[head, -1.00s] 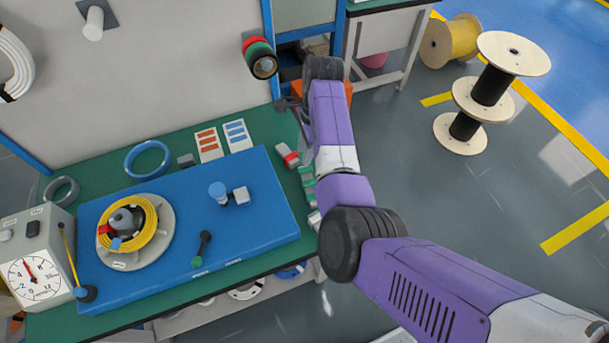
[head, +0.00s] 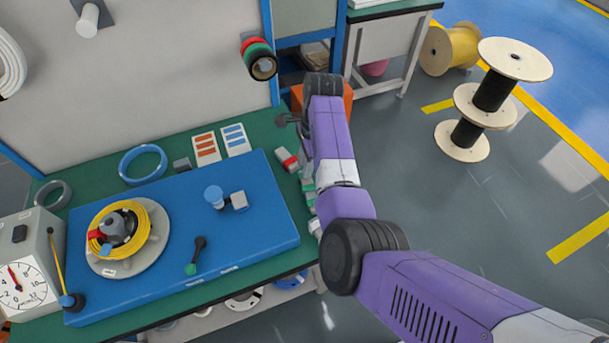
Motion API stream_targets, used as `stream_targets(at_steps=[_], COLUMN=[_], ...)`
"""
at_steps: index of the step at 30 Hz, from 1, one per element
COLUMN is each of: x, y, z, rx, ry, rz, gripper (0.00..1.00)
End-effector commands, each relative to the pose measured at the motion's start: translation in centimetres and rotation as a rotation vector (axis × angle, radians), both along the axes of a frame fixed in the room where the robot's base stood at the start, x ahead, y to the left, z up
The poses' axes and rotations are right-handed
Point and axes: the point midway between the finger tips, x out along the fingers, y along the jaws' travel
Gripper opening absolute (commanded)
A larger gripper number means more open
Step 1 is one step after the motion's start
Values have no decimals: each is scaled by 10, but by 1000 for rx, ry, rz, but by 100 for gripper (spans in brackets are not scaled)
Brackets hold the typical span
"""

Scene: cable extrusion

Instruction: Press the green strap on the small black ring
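The small ring (head: 52,195), dark grey to black, lies flat on the green bench top at the far left, behind the dial box. Small green pieces (head: 308,185), which look like straps, sit in a row at the bench's right edge, partly hidden by my arm. A red and white piece (head: 287,160) lies just behind them. My gripper (head: 290,120) shows only as a small dark part left of my wrist, above the bench's right end. It is far from the ring. Its fingers are not clear, and I cannot tell whether it holds anything.
A blue board (head: 265,215) carries a turntable (head: 150,250) with a yellow coil (head: 140,213), a blue-capped post (head: 213,195) and a black lever (head: 197,250). A larger blue ring (head: 143,165) and the dial box (head: 25,265) flank the small ring. Cable reels (head: 480,115) stand at right.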

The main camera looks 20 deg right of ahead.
Motion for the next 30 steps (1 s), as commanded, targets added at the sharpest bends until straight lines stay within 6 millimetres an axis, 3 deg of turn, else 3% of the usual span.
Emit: stream_targets(at_steps=[30], x=[0], y=[0], z=[-23], rx=[0], ry=[1], rz=[0], gripper=[29])
